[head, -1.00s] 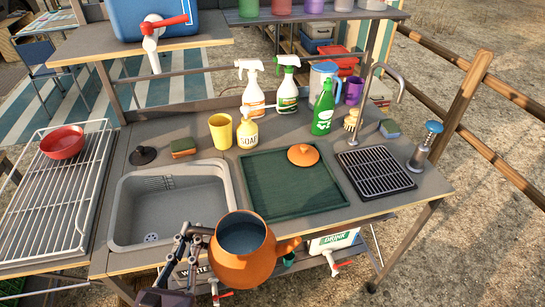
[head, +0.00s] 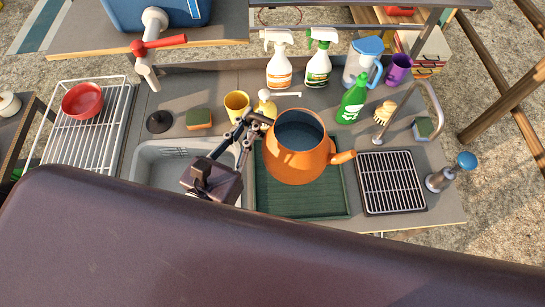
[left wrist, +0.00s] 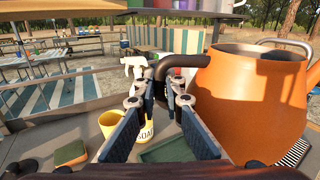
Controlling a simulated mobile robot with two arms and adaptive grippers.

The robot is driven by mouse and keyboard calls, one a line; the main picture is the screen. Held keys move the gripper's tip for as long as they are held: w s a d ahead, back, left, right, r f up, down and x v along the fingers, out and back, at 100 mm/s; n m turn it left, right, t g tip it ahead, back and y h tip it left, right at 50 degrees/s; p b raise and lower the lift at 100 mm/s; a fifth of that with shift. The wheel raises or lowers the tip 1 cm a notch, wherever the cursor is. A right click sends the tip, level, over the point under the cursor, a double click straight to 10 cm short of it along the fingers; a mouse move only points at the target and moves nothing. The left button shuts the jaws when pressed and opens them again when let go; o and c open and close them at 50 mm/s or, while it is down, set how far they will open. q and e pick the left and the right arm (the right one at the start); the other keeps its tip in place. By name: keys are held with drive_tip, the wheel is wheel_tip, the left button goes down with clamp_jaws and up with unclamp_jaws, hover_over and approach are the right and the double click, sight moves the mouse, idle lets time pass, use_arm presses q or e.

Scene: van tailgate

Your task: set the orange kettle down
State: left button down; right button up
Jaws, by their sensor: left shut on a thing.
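The orange kettle (head: 300,158) is upright and lidless over the green mat (head: 325,205), its spout pointing right. I cannot tell whether its base touches the mat. My left gripper (head: 262,120) is shut on the kettle's dark handle at its left side. In the left wrist view, the kettle (left wrist: 250,95) fills the right side and the handle (left wrist: 182,62) runs between the fingers (left wrist: 165,85). The orange lid does not show and may be hidden behind the kettle. My right gripper is not in view.
The sink (head: 165,175) is left of the mat and a black drain rack (head: 391,182) is right of it. Behind stand a yellow cup (head: 237,106), a green bottle (head: 352,101) and two spray bottles. A tap (head: 437,115) arches at the right.

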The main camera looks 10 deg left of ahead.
use_arm(q)
drive_tip(key=shift+f+b, duration=3.65)
drive_tip(key=shift+f, duration=6.05)
drive_tip(key=shift+f, duration=0.15)
drive_tip(key=c, duration=2.1)
unclamp_jaws()
drive_tip(key=shift+o, duration=0.3)
